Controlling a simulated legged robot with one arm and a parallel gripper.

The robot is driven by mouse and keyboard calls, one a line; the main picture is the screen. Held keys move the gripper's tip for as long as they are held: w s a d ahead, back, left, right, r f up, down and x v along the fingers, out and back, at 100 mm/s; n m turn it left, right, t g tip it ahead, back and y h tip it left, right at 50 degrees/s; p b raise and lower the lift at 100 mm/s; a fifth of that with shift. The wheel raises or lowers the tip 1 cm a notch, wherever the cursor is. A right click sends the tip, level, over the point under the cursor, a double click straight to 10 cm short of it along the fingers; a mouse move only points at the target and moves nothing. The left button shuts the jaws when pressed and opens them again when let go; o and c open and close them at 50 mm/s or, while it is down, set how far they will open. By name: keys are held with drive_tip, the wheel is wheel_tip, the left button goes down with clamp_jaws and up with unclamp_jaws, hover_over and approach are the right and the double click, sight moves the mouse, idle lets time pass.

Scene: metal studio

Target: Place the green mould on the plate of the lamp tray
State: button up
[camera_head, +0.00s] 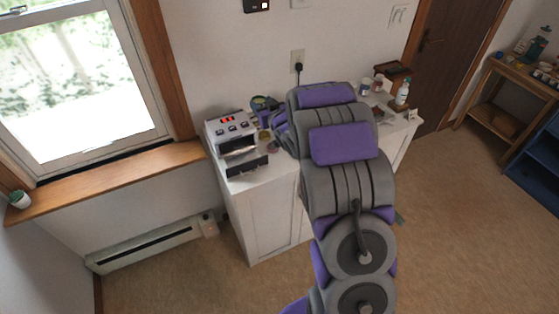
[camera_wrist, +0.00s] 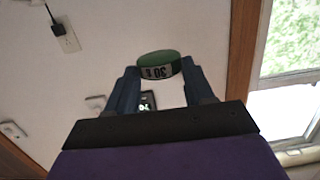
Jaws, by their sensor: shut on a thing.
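The green mould (camera_wrist: 158,58) is a short round disc with a dark-lettered pale label on its side. In the wrist view it sits between the tips of my gripper (camera_wrist: 160,70), which is shut on it, held up in front of the wall. The lamp (camera_head: 231,132) is a white box with a red display, at the left end of the white cabinet. Its dark tray (camera_head: 247,166) sticks out at the front, low down. I cannot make out the plate on it.
The white cabinet (camera_head: 272,214) stands against the wall. Small coloured pieces and a dark round container (camera_head: 262,103) lie right of the lamp, close to my arm. A white bottle (camera_head: 402,93) and jars stand at the right end. A window sill (camera_head: 110,180) is at left.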

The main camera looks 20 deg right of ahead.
sight(283, 164)
drive_tip(key=s+d+f+y, duration=0.1)
drive_tip(key=s+d+f, duration=0.2)
drive_tip(key=d+f, duration=0.2)
drive_tip(key=s+d+f+n, duration=0.1)
drive_tip(key=s+d+f, duration=0.3)
drive_tip(key=f, duration=0.3)
drive_tip(key=shift+s+d+f+y, duration=0.15)
drive_tip(key=shift+d+f+y, duration=0.25)
drive_tip(key=shift+d, duration=0.3)
drive_tip(key=shift+n+y, duration=0.5)
drive_tip(key=s+d+f, duration=0.1)
drive_tip(key=s+f, duration=0.1)
drive_tip(key=s, duration=0.1)
drive_tip(key=s+d+f, duration=0.1)
drive_tip(key=s+f, duration=0.2)
drive_tip(key=s, duration=0.1)
drive_tip(key=s+d+f, duration=0.1)
drive_tip(key=s+f, duration=0.1)
drive_tip(key=s, duration=0.1)
drive_tip(key=shift+s+d+f, duration=0.2)
drive_tip(key=shift+d+f, duration=0.05)
drive_tip(key=shift+s+f, duration=0.15)
drive_tip(key=shift+s, duration=0.15)
